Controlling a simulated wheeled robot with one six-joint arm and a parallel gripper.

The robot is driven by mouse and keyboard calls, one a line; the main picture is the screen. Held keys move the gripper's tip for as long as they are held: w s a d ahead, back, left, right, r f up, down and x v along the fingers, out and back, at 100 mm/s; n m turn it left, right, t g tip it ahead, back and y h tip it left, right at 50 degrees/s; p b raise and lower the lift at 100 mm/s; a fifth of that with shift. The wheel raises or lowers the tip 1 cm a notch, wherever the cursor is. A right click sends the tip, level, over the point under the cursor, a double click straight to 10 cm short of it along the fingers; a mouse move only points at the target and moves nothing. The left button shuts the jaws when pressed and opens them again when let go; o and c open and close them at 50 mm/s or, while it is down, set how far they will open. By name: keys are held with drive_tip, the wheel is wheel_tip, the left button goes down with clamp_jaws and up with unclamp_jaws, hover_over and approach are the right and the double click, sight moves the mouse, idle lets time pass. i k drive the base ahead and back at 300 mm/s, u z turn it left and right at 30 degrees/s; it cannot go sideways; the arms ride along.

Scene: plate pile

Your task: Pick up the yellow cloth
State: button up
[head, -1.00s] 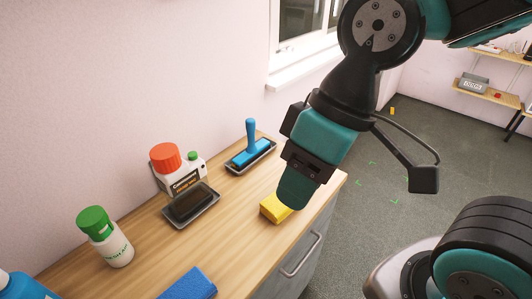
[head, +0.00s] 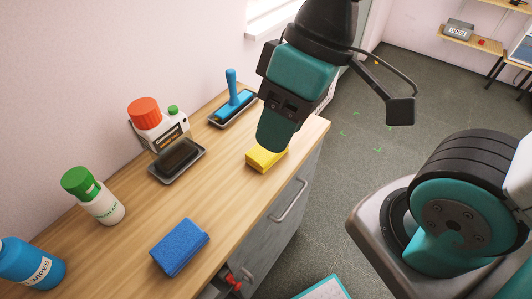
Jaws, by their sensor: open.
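The yellow cloth (head: 266,161) is a folded block lying on the wooden counter near its front right edge in the head view. My gripper (head: 274,148) points down just above and in front of it and hides part of its top. The jaws are open, though the gap between them is hard to see from this side. I cannot tell whether the fingertips touch the cloth.
On the counter (head: 135,238) are a blue cloth (head: 180,247), a green-capped bottle (head: 104,207), a blue wipes tub (head: 30,264), an orange-capped container (head: 165,130), a dark sponge tray (head: 177,160) and a blue-handled brush (head: 232,90) in a tray. A cabinet handle (head: 291,201) sticks out below.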

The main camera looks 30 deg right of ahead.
sight(260, 158)
drive_tip(key=k, duration=1.2)
drive_tip(key=z, duration=0.8)
drive_tip(key=i, duration=0.9)
drive_tip(key=u, duration=0.45)
drive_tip(key=i, duration=0.45)
drive_tip(key=u, duration=0.65)
